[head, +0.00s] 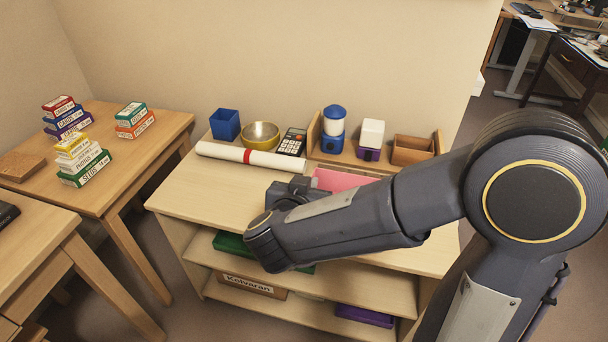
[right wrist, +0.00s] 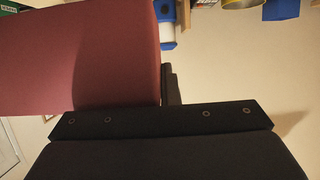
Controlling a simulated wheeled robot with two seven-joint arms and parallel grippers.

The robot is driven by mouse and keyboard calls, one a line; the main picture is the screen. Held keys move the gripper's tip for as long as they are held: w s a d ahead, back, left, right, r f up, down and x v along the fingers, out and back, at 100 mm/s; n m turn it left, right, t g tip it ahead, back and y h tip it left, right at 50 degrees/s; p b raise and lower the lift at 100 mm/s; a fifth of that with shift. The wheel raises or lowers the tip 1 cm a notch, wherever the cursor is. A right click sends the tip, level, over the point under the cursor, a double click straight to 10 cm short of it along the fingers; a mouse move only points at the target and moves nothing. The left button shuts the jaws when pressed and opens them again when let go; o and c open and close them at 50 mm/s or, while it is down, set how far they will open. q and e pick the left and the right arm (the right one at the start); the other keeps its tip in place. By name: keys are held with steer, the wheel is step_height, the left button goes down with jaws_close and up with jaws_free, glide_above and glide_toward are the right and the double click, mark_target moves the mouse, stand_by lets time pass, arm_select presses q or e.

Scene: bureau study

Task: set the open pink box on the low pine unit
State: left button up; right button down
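The pink box (head: 345,179) shows in the head view as a flat pink patch over the top of the low pine unit (head: 190,190), mostly hidden behind my right arm. In the right wrist view the pink box (right wrist: 80,60) fills the upper left, close against my right gripper (right wrist: 172,88). One dark finger shows at the box's edge; the other is hidden. The gripper looks shut on the box. In the head view the right gripper is mostly hidden behind its own arm. Whether the box touches the unit top cannot be told. My left gripper is not in view.
Along the unit's back stand a blue bin (head: 225,125), a brass bowl (head: 261,135), a calculator (head: 292,142) and a wooden rack (head: 413,150) with containers. A white roll (head: 250,157) lies before them. The unit top's left front is clear. Small boxes stand on the left table (head: 160,125).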

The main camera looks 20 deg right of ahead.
steer(key=w+f+b, duration=0.2)
steer(key=w+f, duration=0.1)
steer(key=w, duration=0.1)
steer(key=w+f+b, duration=0.2)
steer(key=w+f, duration=0.1)
steer(key=w, duration=0.1)
steer(key=w+a+f+b, duration=0.1)
steer(key=w+f, duration=0.2)
steer(key=w, duration=0.1)
steer(key=shift+w+f+b, duration=0.2)
steer(key=shift+w+b, duration=0.05)
steer(key=shift+b, duration=0.15)
step_height(320, 180, down, 3)
steer(key=shift+w+f+b, duration=0.1)
steer(key=shift+f+b, duration=0.05)
steer(key=shift+b, duration=0.6)
steer(key=c, duration=1.7)
jaws_free()
